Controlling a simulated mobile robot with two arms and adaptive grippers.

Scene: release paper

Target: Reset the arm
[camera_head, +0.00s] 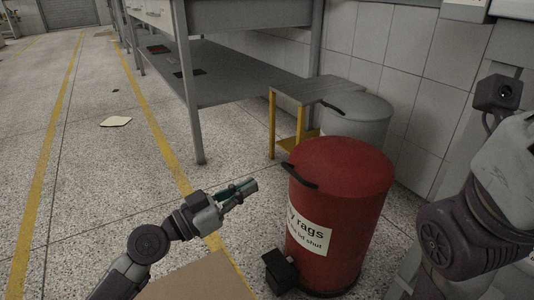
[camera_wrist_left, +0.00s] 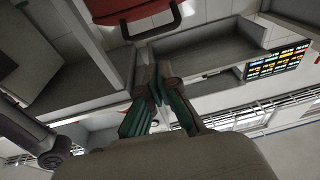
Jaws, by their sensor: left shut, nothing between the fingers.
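My left gripper (camera_head: 238,190) is in the middle of the head view, in front of the red oily-rags bin's left side and apart from it. It is shut and empty. In the left wrist view its green-sided fingers (camera_wrist_left: 157,95) come together with nothing between them. My right arm (camera_head: 470,220) stands at the right edge of the head view; its gripper is out of frame. A pale sheet of paper (camera_head: 116,121) lies flat on the floor at the left.
The red bin (camera_head: 345,195) has a closed lid and a black pedal at its foot. A grey bin (camera_head: 358,118) and a small yellow-legged stand (camera_head: 272,125) are behind it. A grey workbench (camera_head: 225,92) stands beyond. The floor between the yellow lines is mostly clear.

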